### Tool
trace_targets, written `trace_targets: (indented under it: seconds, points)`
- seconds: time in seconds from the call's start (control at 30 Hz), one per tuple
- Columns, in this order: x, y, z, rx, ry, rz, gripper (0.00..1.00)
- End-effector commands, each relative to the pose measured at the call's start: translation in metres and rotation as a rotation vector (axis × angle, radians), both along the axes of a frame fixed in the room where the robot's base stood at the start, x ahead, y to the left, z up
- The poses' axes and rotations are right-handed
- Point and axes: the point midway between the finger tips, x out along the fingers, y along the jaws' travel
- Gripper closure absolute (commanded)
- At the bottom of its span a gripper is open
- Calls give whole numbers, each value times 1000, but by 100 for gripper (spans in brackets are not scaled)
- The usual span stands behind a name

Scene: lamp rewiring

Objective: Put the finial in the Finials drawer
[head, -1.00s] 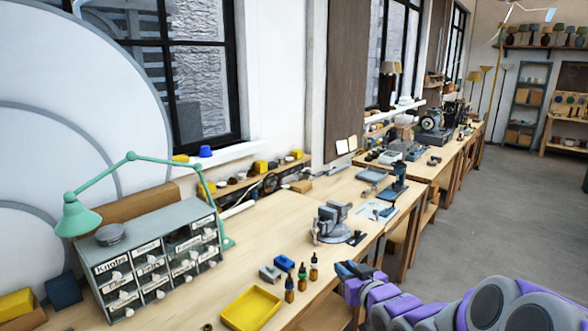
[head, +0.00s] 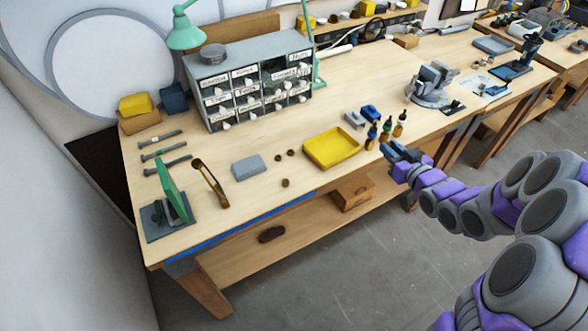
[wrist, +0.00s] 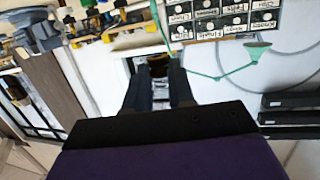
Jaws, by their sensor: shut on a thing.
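My gripper (head: 391,151) is beside the front edge of the bench, right of the yellow tray and close to the small bottles. In the wrist view its two fingers (wrist: 159,78) are shut on a small dark brown piece, apparently the finial (wrist: 158,67); it is mostly hidden between them. The grey drawer cabinet (head: 240,59) stands at the back of the bench, left of my gripper and apart from it. It has rows of small labelled drawers with pale knobs. It also shows upside down in the wrist view (wrist: 222,18).
A yellow tray (head: 331,162), several dropper bottles (head: 386,130) and a vise (head: 432,84) are on the bench. A green lamp (head: 186,32) is by the cabinet. A grey block (head: 248,166) and small brown parts lie left of the tray. Bench in front of the cabinet is mostly clear.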

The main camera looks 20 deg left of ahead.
Motion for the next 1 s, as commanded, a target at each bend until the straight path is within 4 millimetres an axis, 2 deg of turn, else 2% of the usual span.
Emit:
trace_targets:
  seconds: [0.03,0.2,0.3,0.43,0.63,1.0]
  points:
    - [-6,13,-15,-1,5,52,100]
    - [-35,60,-60,0,7,239,100]
    - [-60,87,-84,1,5,354,100]
    - [-90,114,-105,4,3,472,100]
    - [-117,132,-121,2,-1,563,100]
    - [-120,135,-122,2,-3,576,100]
